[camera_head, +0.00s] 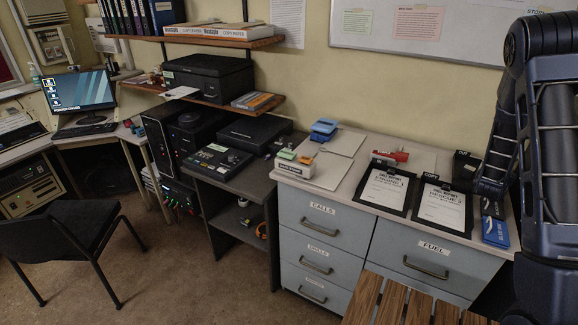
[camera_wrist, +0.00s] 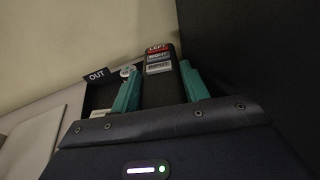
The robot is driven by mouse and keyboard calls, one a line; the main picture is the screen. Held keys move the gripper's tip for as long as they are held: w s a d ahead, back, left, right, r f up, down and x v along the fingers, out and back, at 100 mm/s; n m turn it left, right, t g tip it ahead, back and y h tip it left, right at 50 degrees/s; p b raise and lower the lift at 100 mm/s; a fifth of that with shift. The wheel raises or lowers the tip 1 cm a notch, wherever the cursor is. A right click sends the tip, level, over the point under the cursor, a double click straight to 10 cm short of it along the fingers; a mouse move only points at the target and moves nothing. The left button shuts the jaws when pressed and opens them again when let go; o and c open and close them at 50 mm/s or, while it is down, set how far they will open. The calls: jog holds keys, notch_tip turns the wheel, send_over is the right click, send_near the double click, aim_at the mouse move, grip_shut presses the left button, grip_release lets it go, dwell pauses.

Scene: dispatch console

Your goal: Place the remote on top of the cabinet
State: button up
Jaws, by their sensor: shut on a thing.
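My gripper (camera_wrist: 158,84) has teal fingers in the wrist view. They are shut on a slim black thing (camera_wrist: 159,95) with red, blue and white labels at its far end. It looks like the remote. The grey-blue cabinet (camera_head: 334,224) with labelled drawers stands right of centre in the head view. Its pale top (camera_head: 348,172) holds several things. My arm comes down at the right edge, over the cabinet's right end. I cannot make out the fingers or the remote in the head view.
Two black clipboards (camera_head: 387,188) (camera_head: 442,207), a red thing (camera_head: 390,156) and a blue item (camera_head: 495,231) lie on the cabinet top. A box labelled OUT (camera_wrist: 97,76) is near my gripper. A wooden slatted surface (camera_head: 408,300) is in front; a whiteboard (camera_head: 440,35) hangs behind.

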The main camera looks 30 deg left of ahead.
jog(key=r, duration=0.6)
jog(key=a+r, duration=0.1)
jog(key=r, duration=0.2)
jog(key=shift+w+r, duration=0.1)
jog(key=shift+w, duration=0.1)
jog(key=w+a+r, duration=0.1)
jog(key=w+a, duration=0.2)
jog(key=a, duration=0.6)
jog(key=w+a+r, duration=0.2)
jog(key=w+a, duration=0.1)
jog(key=a, duration=0.6)
jog(key=s+a+r+n+y, duration=0.1)
jog(key=s+a, duration=0.2)
jog(key=a, duration=1.5)
jog(key=s+a, duration=0.3)
jog(key=a, duration=1.4)
jog(key=n+y, duration=0.2)
jog(key=y, duration=0.2)
send_over(255, 187)
notch_tip(255, 187, down, 5)
jog(key=shift+t, duration=0.3)
notch_tip(255, 187, down, 19)
jog(key=shift+w, duration=0.1)
jog(key=shift+f, duration=2.7)
